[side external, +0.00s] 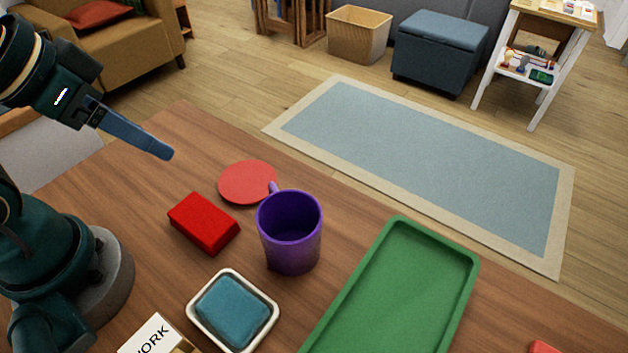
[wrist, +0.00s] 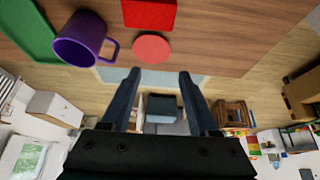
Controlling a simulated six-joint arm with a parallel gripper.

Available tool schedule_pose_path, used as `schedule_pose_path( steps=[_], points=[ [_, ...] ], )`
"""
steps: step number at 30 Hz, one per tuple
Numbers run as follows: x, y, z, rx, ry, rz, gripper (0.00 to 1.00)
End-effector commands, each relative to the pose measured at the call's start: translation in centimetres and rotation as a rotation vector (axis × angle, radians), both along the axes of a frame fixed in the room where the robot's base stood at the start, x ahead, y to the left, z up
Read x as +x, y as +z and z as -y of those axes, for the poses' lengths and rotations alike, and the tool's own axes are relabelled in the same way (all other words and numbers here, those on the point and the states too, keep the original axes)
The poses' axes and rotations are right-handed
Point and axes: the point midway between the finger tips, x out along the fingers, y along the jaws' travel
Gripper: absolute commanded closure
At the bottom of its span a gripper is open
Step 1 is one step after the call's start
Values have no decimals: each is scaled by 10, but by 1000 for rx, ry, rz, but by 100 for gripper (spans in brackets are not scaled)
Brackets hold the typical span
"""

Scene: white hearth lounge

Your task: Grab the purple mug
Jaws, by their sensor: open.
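A purple mug (side external: 290,232) stands upright on the wooden table, with its handle toward the back left, near a red round coaster. In the wrist view the mug (wrist: 78,42) is at the upper left, with its handle pointing right. My gripper (side external: 168,155) is in the air above the left part of the table, well apart from the mug. In the wrist view its two fingers (wrist: 160,74) are spread with nothing between them.
The red coaster (side external: 247,182) and a red block (side external: 204,223) lie left of the mug. A white dish (side external: 270,324) with a blue block (side external: 232,299) is in front. A green tray (side external: 468,266) lies to the right.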

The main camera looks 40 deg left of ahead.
Motion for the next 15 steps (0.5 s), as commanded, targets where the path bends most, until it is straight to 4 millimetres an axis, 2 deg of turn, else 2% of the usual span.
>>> schedule_pose_path(
  steps=[1, 2, 3, 11, 15],
  points=[
    [0, 0, 0, 0, 0, 0, 16],
    [0, 0, 0, 0, 0, 0, 4],
    [0, 0, 0, 0, 0, 0, 0],
    [0, 2, 0, 0, 0, 2, 0],
    [1, 17, 0, 0, 0, 6, 0]
  ],
)
